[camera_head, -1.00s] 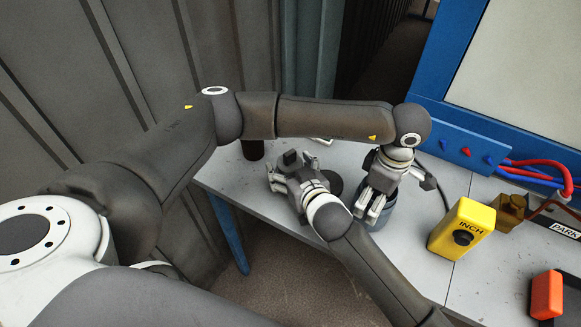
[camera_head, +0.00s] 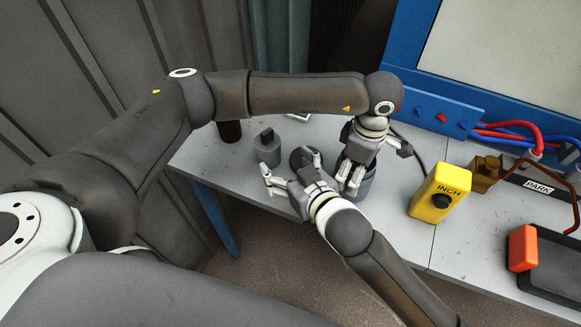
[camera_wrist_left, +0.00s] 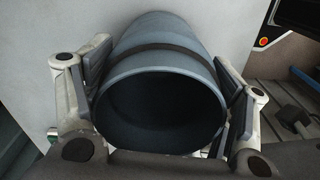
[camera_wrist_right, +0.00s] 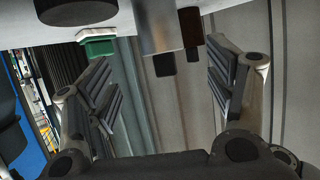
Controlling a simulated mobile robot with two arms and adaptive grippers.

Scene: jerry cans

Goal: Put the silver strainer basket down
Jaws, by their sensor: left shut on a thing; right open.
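A silver-grey cylinder with a dark knob (camera_head: 267,148), seemingly the strainer basket, stands upright on the table left of my right gripper (camera_head: 290,171). It also shows at the top of the right wrist view (camera_wrist_right: 157,27), beyond the fingers; no mesh is visible. My right gripper is open and empty, its fingers apart from the cylinder. My left gripper (camera_head: 352,178) is shut on a blue-grey open cylinder (camera_head: 367,187) standing on the table. In the left wrist view its fingers press both sides of this cylinder (camera_wrist_left: 165,62); its inside is dark.
A dark round thing (camera_head: 300,156) lies between the grippers, partly hidden. A brown cylinder (camera_head: 229,131) stands at the table's far-left edge. A yellow INCH box (camera_head: 440,192), an orange block (camera_head: 522,247) and a blue panel with hoses (camera_head: 430,105) are right.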

